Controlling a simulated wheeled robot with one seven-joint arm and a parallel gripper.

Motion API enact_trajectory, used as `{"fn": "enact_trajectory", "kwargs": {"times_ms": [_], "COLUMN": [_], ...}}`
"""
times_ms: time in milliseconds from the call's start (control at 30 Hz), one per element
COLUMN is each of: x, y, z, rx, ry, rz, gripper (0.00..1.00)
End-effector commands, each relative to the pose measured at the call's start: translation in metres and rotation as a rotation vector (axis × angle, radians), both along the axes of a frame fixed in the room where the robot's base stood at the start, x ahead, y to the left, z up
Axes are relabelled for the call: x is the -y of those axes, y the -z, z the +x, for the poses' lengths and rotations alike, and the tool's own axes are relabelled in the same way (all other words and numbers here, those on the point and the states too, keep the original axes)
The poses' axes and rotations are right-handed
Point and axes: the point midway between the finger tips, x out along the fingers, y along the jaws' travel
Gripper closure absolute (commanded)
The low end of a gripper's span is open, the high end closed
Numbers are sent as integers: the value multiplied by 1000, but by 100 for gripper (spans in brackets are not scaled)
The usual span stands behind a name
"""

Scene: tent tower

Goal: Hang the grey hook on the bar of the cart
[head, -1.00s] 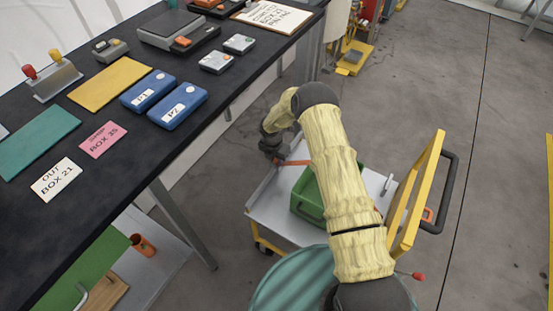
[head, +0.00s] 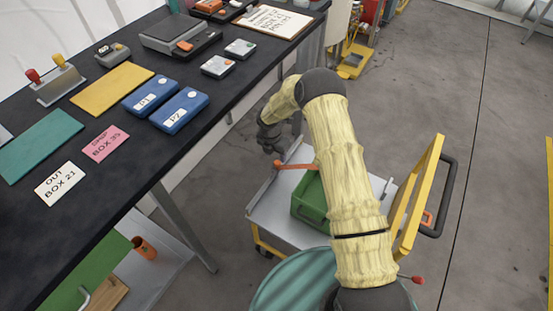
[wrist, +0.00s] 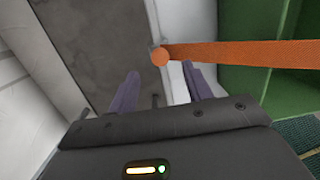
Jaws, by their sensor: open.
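The cart (head: 262,212) is a light grey tray on wheels, with an orange bar (head: 295,166) reaching past its left edge to a round tip. In the wrist view the orange bar (wrist: 240,53) runs in from the right, its tip ahead of my fingers.
A green bin (head: 312,200) stands on the cart, with a yellow frame (head: 418,195) and dark handle at its right. A long black table (head: 120,185) with boxes and cards runs along the left. Open floor (head: 500,150) lies to the right.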

Motion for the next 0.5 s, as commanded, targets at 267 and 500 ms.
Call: {"fn": "enact_trajectory", "kwargs": {"times_ms": [267,500], "x": [-5,-9], "y": [-58,-98], "z": [-4,-7], "rx": [3,1], "ry": [0,0], "rz": [1,-1], "gripper": [50,50]}}
